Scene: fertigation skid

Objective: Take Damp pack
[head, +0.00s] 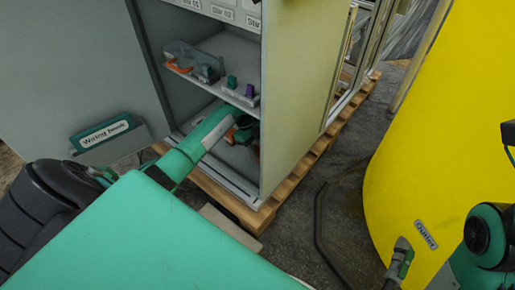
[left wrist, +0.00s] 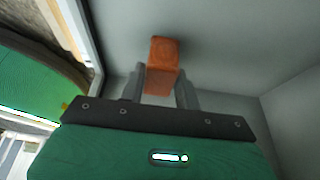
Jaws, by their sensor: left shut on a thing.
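An orange-brown block (left wrist: 163,66), which I take to be the Damp pack though no label is readable, sits between the two grey fingers of my left gripper (left wrist: 160,86) in the left wrist view. The fingers are shut on its sides.
The shelf (head: 237,87) above my left gripper carries a grey and orange device (head: 195,62) and a small block with green and purple tops (head: 240,90). A yellow tank (head: 440,130) fills the right side.

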